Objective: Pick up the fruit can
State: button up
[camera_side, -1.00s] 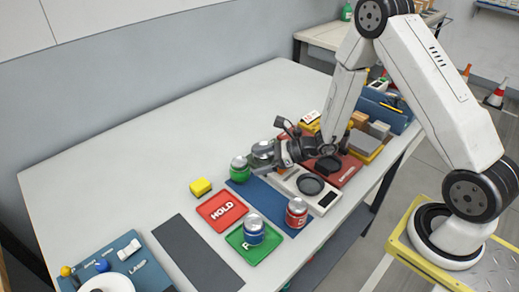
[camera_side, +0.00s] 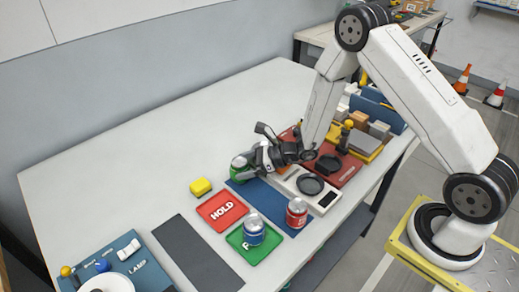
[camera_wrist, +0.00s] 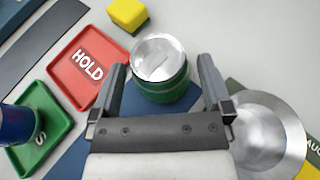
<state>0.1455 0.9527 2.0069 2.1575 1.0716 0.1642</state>
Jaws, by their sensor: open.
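A green can (camera_wrist: 160,92) with a silver lid stands upright between the two fingers of my gripper (camera_wrist: 164,78) in the wrist view. In the side view this green can (camera_side: 239,168) is partly hidden by my open gripper (camera_side: 260,160). The wrist view shows gaps between fingers and can. A blue can (camera_side: 254,230) stands on a green tray (camera_side: 246,256). A red can (camera_side: 296,212) stands on the blue mat (camera_side: 264,196). No readable label shows which can holds fruit.
A wide silver round object (camera_wrist: 272,135) is close to the right finger. A red HOLD tray (camera_side: 221,211) and yellow block (camera_side: 200,187) are nearby. A white scale-like device (camera_side: 308,188) stands to the right. The table's back left is clear.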

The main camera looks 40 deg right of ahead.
aim_at(245, 161)
jog(key=c, duration=1.2)
jog(key=shift+o, duration=0.2)
jog(key=shift+r, duration=0.2)
jog(key=shift+r, duration=4.85)
